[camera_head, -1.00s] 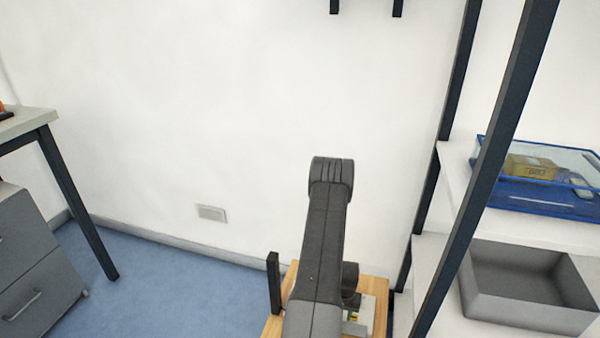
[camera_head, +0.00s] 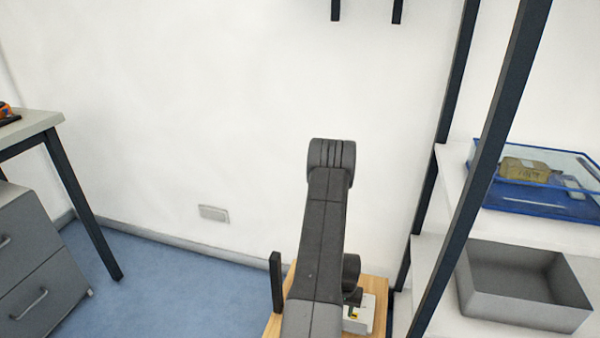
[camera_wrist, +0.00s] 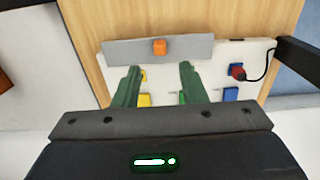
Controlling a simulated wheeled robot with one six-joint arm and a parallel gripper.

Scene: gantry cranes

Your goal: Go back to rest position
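My gripper (camera_wrist: 160,86) shows in the wrist view with its two green fingers apart and nothing between them. It is above a white board with a grey strip (camera_wrist: 120,51) on a wooden surface (camera_wrist: 85,15). An orange block (camera_wrist: 160,46) sits on the grey strip, beyond the fingertips. Yellow and blue pieces and a red-and-blue part (camera_wrist: 237,72) with a black cable lie on the board.
A desk (camera_head: 30,130) and drawers (camera_head: 40,260) are at left. Blue floor (camera_head: 170,285) is clear between.

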